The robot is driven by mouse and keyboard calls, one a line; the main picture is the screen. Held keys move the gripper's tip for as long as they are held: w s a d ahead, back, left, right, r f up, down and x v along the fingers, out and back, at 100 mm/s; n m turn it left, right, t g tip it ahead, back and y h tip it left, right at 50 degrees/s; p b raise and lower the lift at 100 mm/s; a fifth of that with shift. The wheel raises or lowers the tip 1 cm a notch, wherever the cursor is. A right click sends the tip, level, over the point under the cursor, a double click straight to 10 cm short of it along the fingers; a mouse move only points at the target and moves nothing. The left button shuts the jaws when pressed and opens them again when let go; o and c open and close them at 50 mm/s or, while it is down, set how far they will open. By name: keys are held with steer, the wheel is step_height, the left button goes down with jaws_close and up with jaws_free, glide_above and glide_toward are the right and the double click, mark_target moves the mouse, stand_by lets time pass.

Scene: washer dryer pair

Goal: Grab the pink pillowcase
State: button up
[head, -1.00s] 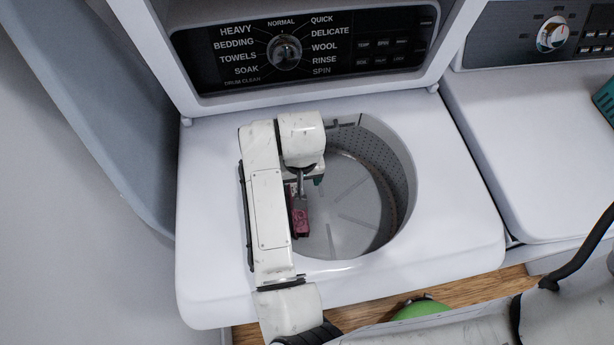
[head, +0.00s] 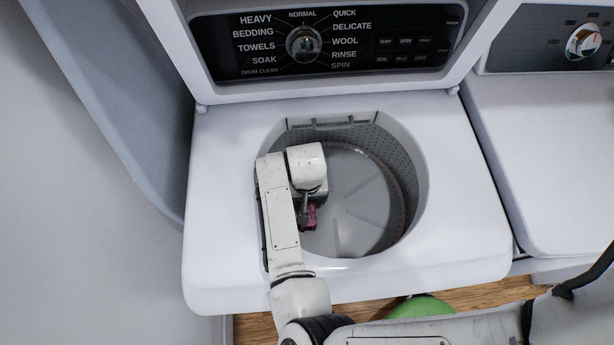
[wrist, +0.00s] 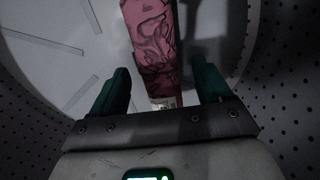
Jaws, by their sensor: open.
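The pink pillowcase (wrist: 153,45) has dark line markings and lies inside the washer drum. In the wrist view it stretches from the top edge down to between my gripper's fingers. In the head view only a small part of the pillowcase (head: 309,216) shows beside my wrist. My gripper (wrist: 160,85) has two green fingers, spread apart, one on each side of the pillowcase's near end. I cannot tell whether they touch it. In the head view my arm reaches down into the drum and hides most of the gripper.
The round washer opening (head: 427,185) surrounds my arm, with perforated drum walls close by in the wrist view (wrist: 285,85). The drum floor (head: 360,200) right of my arm is clear. The raised lid and control panel (head: 330,45) stand behind. A second machine (head: 550,150) is at right. A green round object (head: 420,308) is on the floor.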

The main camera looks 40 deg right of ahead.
steer(key=shift+f, duration=0.5)
steer(key=c, duration=1.2)
